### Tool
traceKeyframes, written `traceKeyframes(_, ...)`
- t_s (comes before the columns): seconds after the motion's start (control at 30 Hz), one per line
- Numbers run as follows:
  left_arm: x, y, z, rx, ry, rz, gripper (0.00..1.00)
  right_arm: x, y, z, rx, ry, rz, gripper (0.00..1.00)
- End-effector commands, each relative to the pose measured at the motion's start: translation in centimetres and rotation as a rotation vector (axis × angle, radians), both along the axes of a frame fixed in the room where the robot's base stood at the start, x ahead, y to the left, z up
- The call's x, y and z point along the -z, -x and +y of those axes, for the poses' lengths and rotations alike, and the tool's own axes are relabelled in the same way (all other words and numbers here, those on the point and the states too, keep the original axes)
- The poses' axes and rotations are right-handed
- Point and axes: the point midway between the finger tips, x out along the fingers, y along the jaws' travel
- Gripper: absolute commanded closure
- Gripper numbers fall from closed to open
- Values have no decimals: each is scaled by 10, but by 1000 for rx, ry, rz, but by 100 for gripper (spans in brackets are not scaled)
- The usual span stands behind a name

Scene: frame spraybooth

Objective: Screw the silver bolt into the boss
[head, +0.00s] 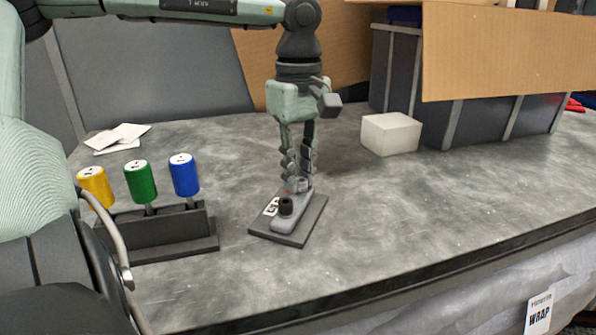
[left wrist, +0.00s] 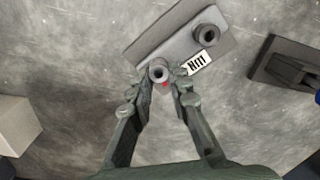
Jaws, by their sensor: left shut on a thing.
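A dark base plate (head: 315,221) on the table carries a light grey raised block with two round parts and a white label. One part, a dark ring-like one (head: 286,206), stands at the near end; it also shows in the left wrist view (left wrist: 208,35). At the other end is the grey round head of the silver bolt (left wrist: 158,70), with a dark recess and a red mark beside it. My left gripper (head: 298,180) points down with its fingertips closed around this head. The boss under it is hidden. My right gripper is out of view.
A dark rack (head: 150,228) with yellow, green and blue handled tools stands at the left. A white block (head: 391,134) and dark bins with a cardboard sheet (head: 505,60) are behind to the right. White squares (head: 118,138) lie back left. The right front table is clear.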

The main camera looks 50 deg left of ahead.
Motion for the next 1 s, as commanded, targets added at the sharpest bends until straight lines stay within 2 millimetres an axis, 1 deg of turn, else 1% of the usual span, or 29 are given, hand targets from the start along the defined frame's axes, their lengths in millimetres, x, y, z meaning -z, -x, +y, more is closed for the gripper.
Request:
traceKeyframes(0.17, 0, 0, 0, 1, 0, -1, 100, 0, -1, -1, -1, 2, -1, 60)
traceKeyframes(0.23, 0, -1, 0, 44, 0, -1, 100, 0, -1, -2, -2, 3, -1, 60)
traceKeyframes(0.4, 0, -2, -1, 280, 0, 0, 100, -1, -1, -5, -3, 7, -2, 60)
traceKeyframes(0.5, 0, -2, -1, 373, 0, 0, 100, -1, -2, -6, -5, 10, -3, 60)
traceKeyframes(0.87, 0, -3, -1, 426, 0, -1, 100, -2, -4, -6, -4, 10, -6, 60)
traceKeyframes(1.0, 0, -4, -2, 612, 1, 0, 100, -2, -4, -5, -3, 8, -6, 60)
